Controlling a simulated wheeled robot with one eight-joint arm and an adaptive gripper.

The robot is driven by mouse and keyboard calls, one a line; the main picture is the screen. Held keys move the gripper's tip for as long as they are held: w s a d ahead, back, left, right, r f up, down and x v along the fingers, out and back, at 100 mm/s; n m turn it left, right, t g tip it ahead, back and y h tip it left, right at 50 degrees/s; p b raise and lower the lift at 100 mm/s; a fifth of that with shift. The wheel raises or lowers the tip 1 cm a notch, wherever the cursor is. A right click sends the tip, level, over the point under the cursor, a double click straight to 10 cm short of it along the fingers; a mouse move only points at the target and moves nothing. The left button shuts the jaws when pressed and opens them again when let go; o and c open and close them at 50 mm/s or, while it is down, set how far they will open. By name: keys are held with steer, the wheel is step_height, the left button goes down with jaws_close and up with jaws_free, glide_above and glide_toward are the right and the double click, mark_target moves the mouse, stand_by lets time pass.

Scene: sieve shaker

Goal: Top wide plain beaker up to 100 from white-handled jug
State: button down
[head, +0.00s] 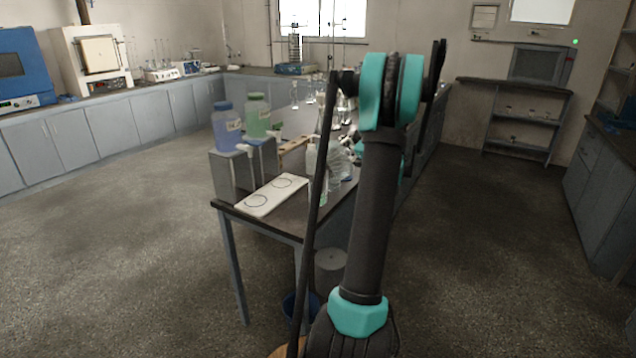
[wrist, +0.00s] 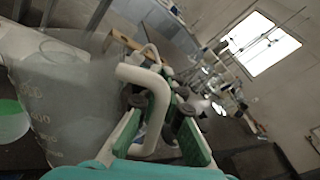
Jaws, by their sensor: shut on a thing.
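The jug (wrist: 62,105) is large and translucent with raised graduation marks, and fills the left of the wrist view. Its white handle (wrist: 157,88) stands between the green-padded fingers of my gripper (wrist: 160,118), which is shut on it. In the head view the clear jug (head: 341,162) shows just left of my arm, near the table's right side; my arm hides my fingers there. A pale vessel with green in it (wrist: 12,122) is cut off at the left edge of the wrist view. I cannot tell whether it is the wide plain beaker, and I cannot make out its marks.
The dark table (head: 287,218) carries a white board with two rings (head: 274,194) at its front left. Behind stand a blue container (head: 226,131) and a green container (head: 257,120) on a grey block. A wooden rack (head: 293,146) and glassware are farther back. Bins stand below the table.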

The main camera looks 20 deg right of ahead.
steer(key=shift+a+r+n, duration=0.45)
steer(key=shift+a+n, duration=0.15)
steer(key=shift+a, duration=0.2)
stand_by(1.5)
steer(key=shift+a+p, duration=0.2)
steer(key=shift+p, duration=0.55)
stand_by(1.4)
steer(key=d+m, duration=0.3)
steer(key=d, duration=0.1)
steer(key=shift+d+f, duration=0.1)
steer(key=shift+f, duration=0.2)
steer(key=shift+w+d+f+m+t+y+b, duration=0.15)
steer(key=shift+d+f+m+t+y+b, duration=0.25)
steer(key=shift+d+f+m+b, duration=1)
steer(key=shift+d+f+m+p, duration=0.15)
steer(key=shift+m+p, duration=0.3)
steer(key=shift+m, duration=0.15)
